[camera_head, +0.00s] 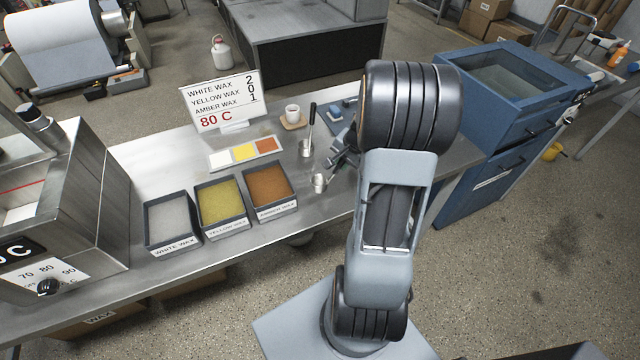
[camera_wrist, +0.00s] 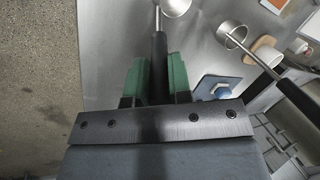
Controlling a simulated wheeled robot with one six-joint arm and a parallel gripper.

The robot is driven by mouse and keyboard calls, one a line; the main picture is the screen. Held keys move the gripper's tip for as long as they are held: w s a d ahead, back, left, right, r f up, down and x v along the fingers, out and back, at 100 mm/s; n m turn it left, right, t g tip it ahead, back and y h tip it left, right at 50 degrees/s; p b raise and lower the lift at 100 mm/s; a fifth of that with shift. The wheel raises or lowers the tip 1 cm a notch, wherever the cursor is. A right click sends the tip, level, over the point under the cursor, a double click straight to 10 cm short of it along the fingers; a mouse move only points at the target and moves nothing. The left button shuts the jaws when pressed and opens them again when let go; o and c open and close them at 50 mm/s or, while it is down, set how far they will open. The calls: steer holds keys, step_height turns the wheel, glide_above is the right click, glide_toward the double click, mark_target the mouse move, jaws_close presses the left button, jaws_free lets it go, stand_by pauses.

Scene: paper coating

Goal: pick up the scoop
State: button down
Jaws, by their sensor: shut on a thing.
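The scoop has a small metal cup (camera_head: 318,183) and a dark handle (camera_wrist: 158,62). My gripper (camera_wrist: 158,70) is shut on the handle, with a green finger pad on each side. The cup shows at the top edge of the wrist view, partly cut off. In the head view my gripper (camera_head: 345,154) is just above and right of the cup, partly hidden by my arm. I cannot tell whether the cup touches the steel table (camera_head: 180,168).
A second metal cup (camera_head: 305,149) with an upright dark handle stands close behind; it also shows in the wrist view (camera_wrist: 232,36). Trays of white (camera_head: 172,249), yellow (camera_head: 223,232) and amber wax (camera_head: 274,215) stand left. Behind are a sign (camera_head: 222,104) and a mug (camera_head: 292,112).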

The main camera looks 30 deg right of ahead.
steer(key=shift+r, duration=0.15)
steer(key=shift+r, duration=0.25)
step_height(320, 180, up, 2)
steer(key=shift+w+r+b, duration=0.1)
steer(key=shift+r+b, duration=0.1)
steer(key=shift+b, duration=0.4)
steer(key=s+d+r+b, duration=0.1)
steer(key=s+r, duration=0.4)
steer(key=s, duration=0.2)
steer(key=s+r+b, duration=0.1)
steer(key=s+r, duration=0.3)
steer(key=s, duration=0.3)
steer(key=shift+d+r+b, duration=0.35)
steer(key=shift+r, duration=0.05)
steer(key=shift+a, duration=0.1)
